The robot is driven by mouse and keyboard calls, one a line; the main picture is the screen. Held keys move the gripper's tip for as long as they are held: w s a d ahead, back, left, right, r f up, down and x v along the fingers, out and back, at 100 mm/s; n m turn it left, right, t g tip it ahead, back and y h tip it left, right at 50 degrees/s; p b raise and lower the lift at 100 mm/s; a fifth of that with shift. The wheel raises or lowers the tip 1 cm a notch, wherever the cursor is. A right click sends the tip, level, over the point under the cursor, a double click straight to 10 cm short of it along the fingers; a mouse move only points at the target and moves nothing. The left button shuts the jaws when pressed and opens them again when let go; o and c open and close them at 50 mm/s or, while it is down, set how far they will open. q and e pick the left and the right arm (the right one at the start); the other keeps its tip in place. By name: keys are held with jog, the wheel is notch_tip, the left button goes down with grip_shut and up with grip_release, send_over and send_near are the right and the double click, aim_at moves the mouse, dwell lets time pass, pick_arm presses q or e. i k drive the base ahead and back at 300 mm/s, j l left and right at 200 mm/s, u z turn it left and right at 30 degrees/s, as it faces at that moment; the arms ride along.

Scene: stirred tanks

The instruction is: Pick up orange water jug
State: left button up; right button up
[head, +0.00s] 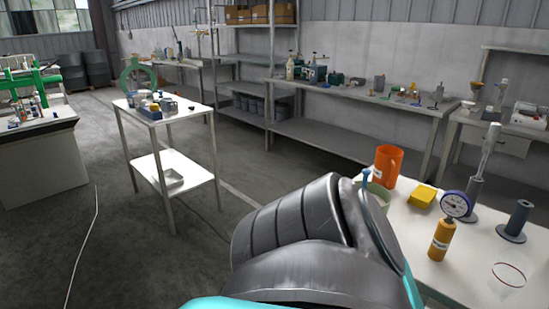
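The orange water jug (387,166) stands upright on the white table (398,222) at the right, near its far left corner. Its handle faces right and a pale label shows on its lower left side. A large grey ribbed part of my own body fills the lower middle of the view and hides the table's left edge. Neither of my gripper's fingers shows, so nothing is seen touching the jug.
Beside the jug are a yellow block (422,196) and a pale green container (378,193), partly hidden. An orange cylinder with a gauge (442,238), a dark spool (516,220) and a clear glass (508,279) stand nearer. A white cart (192,123) stands left; open floor lies between.

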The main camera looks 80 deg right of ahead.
aim_at(389, 158)
jog(key=z, duration=3.35)
jog(key=i+j+u, duration=0.15)
jog(key=i+j, duration=0.15)
jog(key=j, duration=0.2)
jog(key=i+j+u, duration=0.1)
jog(key=i+j, duration=0.2)
jog(key=j, duration=0.15)
